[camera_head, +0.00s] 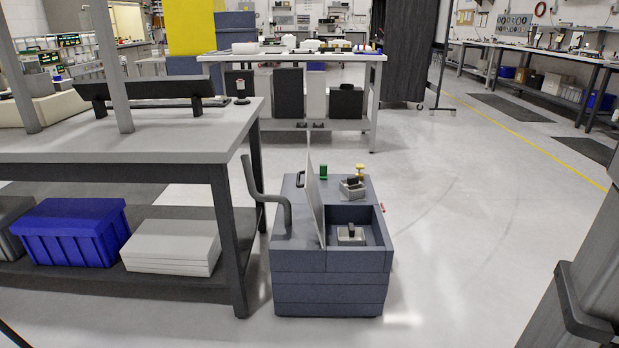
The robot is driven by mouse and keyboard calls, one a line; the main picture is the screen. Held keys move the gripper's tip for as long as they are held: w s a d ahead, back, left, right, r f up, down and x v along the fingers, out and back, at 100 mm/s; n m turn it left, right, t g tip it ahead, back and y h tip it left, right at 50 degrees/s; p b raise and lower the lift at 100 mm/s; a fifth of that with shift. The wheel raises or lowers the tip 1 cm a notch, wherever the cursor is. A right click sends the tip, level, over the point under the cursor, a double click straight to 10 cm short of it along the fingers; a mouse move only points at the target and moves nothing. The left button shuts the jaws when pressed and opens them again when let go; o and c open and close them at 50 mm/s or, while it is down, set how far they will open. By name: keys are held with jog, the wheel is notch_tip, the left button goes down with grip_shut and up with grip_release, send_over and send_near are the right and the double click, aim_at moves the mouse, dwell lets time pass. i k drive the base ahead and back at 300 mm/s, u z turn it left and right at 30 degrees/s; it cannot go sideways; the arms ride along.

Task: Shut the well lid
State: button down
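A blue-grey box (330,283) stands on the floor in the middle of the view. An open rectangular well (375,229) is sunk into the right part of its top. The well lid (317,200) is a thin light-grey panel standing nearly upright along the well's left edge, so the well is open. A dark handle (300,180) sticks out on the lid's left side. A small light block with a dark knob (351,233) sits inside the well. My gripper is not in view.
A small grey block (352,188), a green piece (323,172) and a yellow-topped piece (360,171) sit behind the well. A workbench (150,140) stands close on the left. Floor right of the box is clear.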

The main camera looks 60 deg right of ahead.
aim_at(311, 186)
jog(key=u, duration=0.05)
jog(key=k, duration=1)
jog(key=z, duration=0.75)
jog(key=i, duration=1)
jog(key=z, duration=0.05)
